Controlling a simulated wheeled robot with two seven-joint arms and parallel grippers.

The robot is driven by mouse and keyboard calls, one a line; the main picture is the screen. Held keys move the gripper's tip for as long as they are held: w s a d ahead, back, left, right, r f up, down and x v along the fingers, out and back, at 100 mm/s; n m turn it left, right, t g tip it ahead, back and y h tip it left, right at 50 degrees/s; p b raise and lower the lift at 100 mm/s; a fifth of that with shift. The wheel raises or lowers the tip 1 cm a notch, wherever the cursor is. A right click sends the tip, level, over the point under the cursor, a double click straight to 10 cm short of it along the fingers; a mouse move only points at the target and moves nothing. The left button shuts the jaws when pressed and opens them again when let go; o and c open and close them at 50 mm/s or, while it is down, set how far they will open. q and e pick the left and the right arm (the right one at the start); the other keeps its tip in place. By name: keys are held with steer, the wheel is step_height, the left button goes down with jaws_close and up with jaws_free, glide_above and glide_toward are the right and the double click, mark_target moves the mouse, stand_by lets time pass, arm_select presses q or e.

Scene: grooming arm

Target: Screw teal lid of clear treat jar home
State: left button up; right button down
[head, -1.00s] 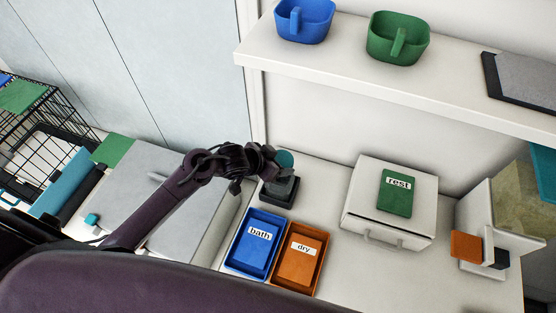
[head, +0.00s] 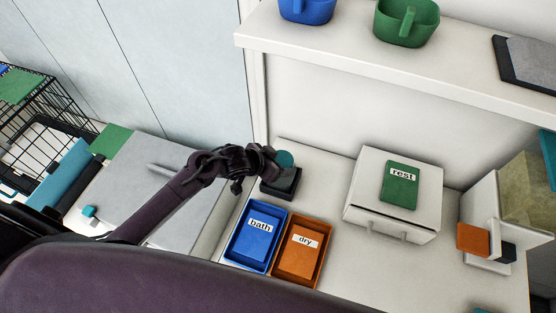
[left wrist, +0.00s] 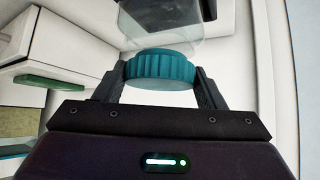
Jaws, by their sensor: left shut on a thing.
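The teal lid (head: 285,158) shows at the tip of my left arm, over the grey worktop. In the left wrist view the ribbed lid (left wrist: 160,66) sits between the two fingers of my left gripper (left wrist: 162,76), which is shut on its sides. The clear jar (left wrist: 160,22) meets the lid at its mouth; whether the thread is fully engaged cannot be told. In the head view the jar (head: 286,178) is mostly hidden by my left gripper (head: 277,164) and stands at a dark square holder (head: 279,192). My right gripper is not in view.
A blue "bath" tray (head: 236,262) and an orange "dry" tray (head: 281,274) lie just in front of the holder. A white drawer box (head: 362,198) with a green "rest" card (head: 400,185) stands to the right. A shelf (head: 340,55) overhangs the back.

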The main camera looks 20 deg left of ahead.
arm_select(q)
steer(key=shift+r, duration=0.1)
stand_by(0.3)
steer(key=shift+p, duration=0.5)
stand_by(0.7)
steer(key=shift+p, duration=0.3)
steer(key=shift+f+b, duration=0.5)
steer(key=shift+f, duration=0.25)
stand_by(0.4)
steer(key=shift+s, duration=0.1)
steer(key=o, duration=1.3)
steer(key=shift+f, duration=0.15)
steer(key=shift+s, duration=0.1)
